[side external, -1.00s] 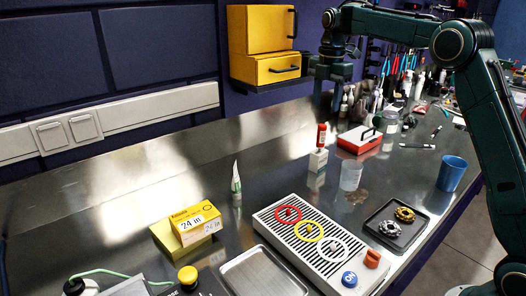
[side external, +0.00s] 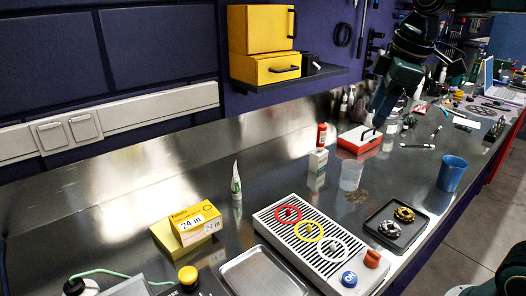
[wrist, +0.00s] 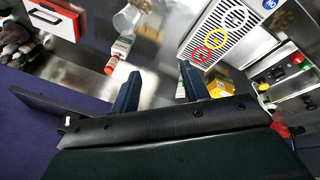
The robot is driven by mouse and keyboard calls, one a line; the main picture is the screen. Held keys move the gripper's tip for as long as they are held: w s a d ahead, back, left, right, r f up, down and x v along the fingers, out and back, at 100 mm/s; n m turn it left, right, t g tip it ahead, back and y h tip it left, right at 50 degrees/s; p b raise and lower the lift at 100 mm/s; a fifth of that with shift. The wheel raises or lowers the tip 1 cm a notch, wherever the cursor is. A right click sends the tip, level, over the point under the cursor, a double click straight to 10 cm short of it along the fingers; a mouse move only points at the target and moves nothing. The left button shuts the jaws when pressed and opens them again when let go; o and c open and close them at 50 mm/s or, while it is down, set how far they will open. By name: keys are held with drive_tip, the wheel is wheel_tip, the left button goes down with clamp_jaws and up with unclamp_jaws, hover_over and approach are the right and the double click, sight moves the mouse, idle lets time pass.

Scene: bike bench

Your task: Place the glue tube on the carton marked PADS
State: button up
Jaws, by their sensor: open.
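Part of a yellow carton also shows in the wrist view (wrist: 222,87). My gripper (side external: 377,126) is at the red and white box, well right of the tube. In the wrist view, its two fingers (wrist: 160,88) are apart with nothing between them.
A slatted tray with rings (side external: 290,236), a dark tray (side external: 379,235) and a blue cup (side external: 452,174) lie in front. Bench around the tube is clear.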

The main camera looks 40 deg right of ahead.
drive_tip(key=s+a+f+m+t, duration=0.1)
drive_tip(key=s+f+m, duration=0.3)
drive_tip(key=s, duration=0.3)
drive_tip(key=s+a+f+m+t, duration=0.1)
drive_tip(key=s+a+f+m, duration=0.1)
drive_tip(key=s, duration=0.6)
drive_tip(key=shift+f+m, duration=0.9)
drive_tip(key=shift+f, duration=0.05)
drive_tip(key=shift+w, duration=0.1)
